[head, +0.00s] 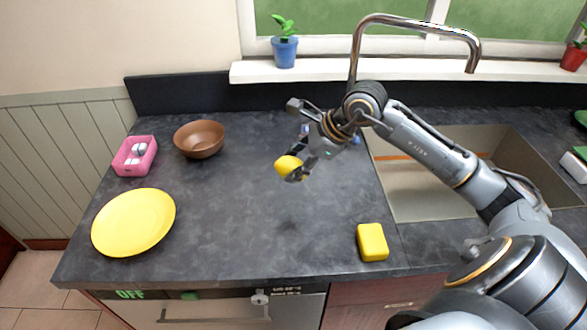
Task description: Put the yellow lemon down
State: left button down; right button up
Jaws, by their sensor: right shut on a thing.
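The yellow lemon (287,166) is in the fingers of my right gripper (296,167), which is shut on it. The lemon is held above the dark countertop (250,215), near its middle; a faint dark shadow shows on the counter below and in front of it. The gripper's fingers hide the lemon's right side. My right arm reaches in from the right, across the sink. My left gripper is not in view.
A yellow plate (134,222), a pink container (134,156) with white items and a brown bowl (199,139) stand on the left. A yellow block (372,242) lies at the front right. The sink (430,205) is at the right, with a faucet (420,22). The counter's middle is clear.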

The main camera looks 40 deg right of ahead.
jog(key=w+f, duration=0.1)
jog(key=w+d+f, duration=0.1)
jog(key=f+p, duration=0.1)
jog(key=f, duration=0.1)
jog(key=shift+w+d, duration=0.3)
jog(key=shift+w, duration=0.1)
notch_tip(320, 180, down, 3)
jog(key=shift+w+d+f+p, duration=0.1)
jog(key=shift+w+p, duration=0.05)
jog(key=shift+p, duration=0.85)
jog(key=shift+f, duration=0.25)
jog(key=shift+f, duration=0.1)
jog(key=shift+f+b, duration=0.15)
jog(key=shift+b, duration=0.15)
jog(key=o, duration=1.2)
